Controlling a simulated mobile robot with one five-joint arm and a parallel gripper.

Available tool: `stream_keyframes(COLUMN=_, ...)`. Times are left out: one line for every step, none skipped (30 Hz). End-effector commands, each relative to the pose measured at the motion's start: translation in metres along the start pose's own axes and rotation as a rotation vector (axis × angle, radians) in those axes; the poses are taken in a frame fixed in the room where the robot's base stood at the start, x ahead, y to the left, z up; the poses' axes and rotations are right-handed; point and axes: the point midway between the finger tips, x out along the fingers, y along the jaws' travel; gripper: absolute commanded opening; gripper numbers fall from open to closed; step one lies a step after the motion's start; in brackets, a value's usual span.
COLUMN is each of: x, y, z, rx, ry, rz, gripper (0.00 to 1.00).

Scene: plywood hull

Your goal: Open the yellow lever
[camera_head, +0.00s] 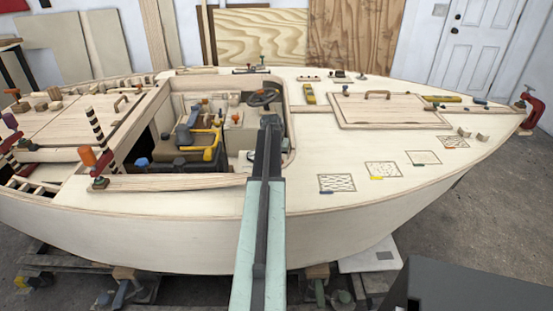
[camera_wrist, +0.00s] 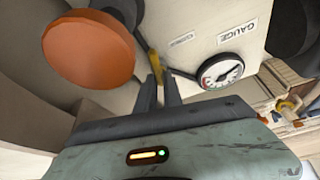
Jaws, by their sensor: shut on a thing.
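The yellow lever (camera_wrist: 152,60) shows in the wrist view as a narrow yellow strip against the pale panel, just beyond my fingertips. My gripper (camera_wrist: 160,84) has its two dark fingers close together and is shut on the lever's near end. The fingers hide part of the lever, so its full shape and angle cannot be told. In the head view my arm reaches into the cockpit, and the lever and fingertips cannot be made out.
A large orange knob (camera_wrist: 88,50) is close on the left of my fingers. A round gauge (camera_wrist: 221,72) is on the panel at the right. In the head view, a steering wheel (camera_head: 264,97) stands near my arm, inside the cockpit rim (camera_head: 190,182).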

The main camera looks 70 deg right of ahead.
Motion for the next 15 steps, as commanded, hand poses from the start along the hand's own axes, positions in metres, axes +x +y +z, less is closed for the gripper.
stream_keyframes(x=-0.0001, y=-0.0001, z=0.0022, rx=-0.001, ry=-0.006, rz=-0.001, gripper=0.0)
stream_keyframes(x=-0.0001, y=-0.0001, z=0.0023, rx=-0.002, ry=-0.007, rz=-0.001, gripper=0.0)
stream_keyframes(x=-0.0001, y=-0.0001, z=0.0023, rx=-0.002, ry=-0.007, rz=-0.001, gripper=0.0)
stream_keyframes(x=-0.0001, y=0.0, z=0.0023, rx=-0.002, ry=-0.007, rz=-0.001, gripper=0.0)
stream_keyframes(x=-0.0001, y=0.0, z=0.0024, rx=-0.002, ry=-0.007, rz=-0.001, gripper=0.0)
stream_keyframes(x=-0.0001, y=0.0001, z=0.0024, rx=-0.002, ry=-0.007, rz=0.0, gripper=0.0)
stream_keyframes(x=-0.0001, y=0.0001, z=0.0025, rx=-0.001, ry=-0.007, rz=0.0, gripper=0.0)
stream_keyframes(x=-0.0001, y=0.0001, z=0.0025, rx=-0.001, ry=-0.007, rz=0.0, gripper=0.0)
stream_keyframes(x=-0.0001, y=0.0002, z=0.0025, rx=-0.001, ry=-0.008, rz=0.0, gripper=0.0)
stream_keyframes(x=-0.0001, y=0.0003, z=0.0025, rx=-0.001, ry=-0.008, rz=0.0, gripper=0.0)
stream_keyframes(x=-0.0001, y=0.0003, z=0.0026, rx=-0.001, ry=-0.008, rz=0.0, gripper=0.16)
stream_keyframes(x=-0.0001, y=0.0004, z=0.0026, rx=-0.001, ry=-0.008, rz=0.0, gripper=0.27)
stream_keyframes(x=0.0, y=0.0004, z=0.0024, rx=-0.001, ry=-0.007, rz=0.0, gripper=0.33)
stream_keyframes(x=0.0, y=0.0004, z=0.0022, rx=-0.001, ry=-0.006, rz=0.0, gripper=0.33)
stream_keyframes(x=0.0, y=0.0004, z=0.0019, rx=-0.001, ry=-0.006, rz=0.0, gripper=0.33)
